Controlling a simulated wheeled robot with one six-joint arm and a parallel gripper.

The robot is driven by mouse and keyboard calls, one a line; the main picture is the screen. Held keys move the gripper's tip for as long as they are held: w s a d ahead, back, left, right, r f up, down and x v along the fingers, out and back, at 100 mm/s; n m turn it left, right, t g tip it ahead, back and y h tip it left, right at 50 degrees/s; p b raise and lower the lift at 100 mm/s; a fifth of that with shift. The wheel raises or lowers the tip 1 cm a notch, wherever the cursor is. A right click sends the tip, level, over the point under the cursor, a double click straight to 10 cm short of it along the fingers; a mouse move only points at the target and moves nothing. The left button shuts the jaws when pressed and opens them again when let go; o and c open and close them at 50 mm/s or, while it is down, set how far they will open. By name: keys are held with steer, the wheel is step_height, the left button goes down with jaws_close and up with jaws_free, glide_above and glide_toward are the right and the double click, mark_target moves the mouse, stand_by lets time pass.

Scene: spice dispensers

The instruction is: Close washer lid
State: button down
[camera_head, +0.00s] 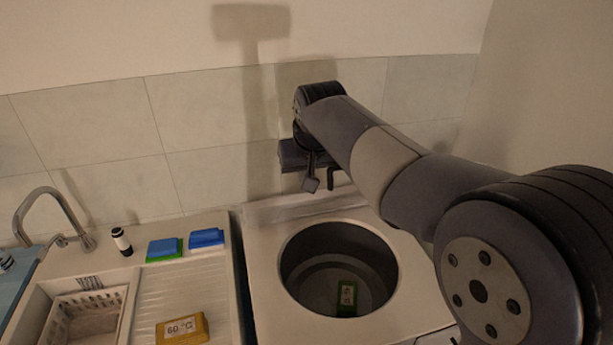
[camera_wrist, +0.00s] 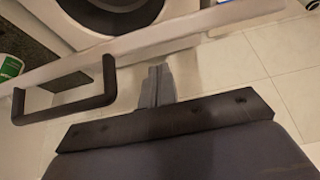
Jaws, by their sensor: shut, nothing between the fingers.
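The washer (camera_head: 270,300) has a round opening in its top, uncovered, with a dark drum inside. A pale raised strip (camera_head: 300,207) along its back edge looks like the lid standing open, seen nearly edge-on. My gripper (camera_head: 314,184) is above the back edge of the washer, close to the wall. In the wrist view my gripper (camera_wrist: 157,72) is shut and empty, its fingers pointing towards the pale strip (camera_wrist: 195,32). The washer's dark round opening (camera_wrist: 110,12) lies beyond that strip. I cannot tell whether the fingertips touch it.
A green block (camera_head: 347,296) lies inside the drum. Left of the washer is a sink counter with a tap (camera_head: 62,210), white basket (camera_head: 85,320), yellow box (camera_head: 182,328), sponges (camera_head: 206,238) and a small bottle (camera_head: 121,242). A dark U-shaped bar (camera_wrist: 62,112) shows in the wrist view.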

steer(key=shift+s+d+f, duration=0.15)
steer(key=shift+s+f, duration=0.35)
steer(key=shift+f, duration=0.1)
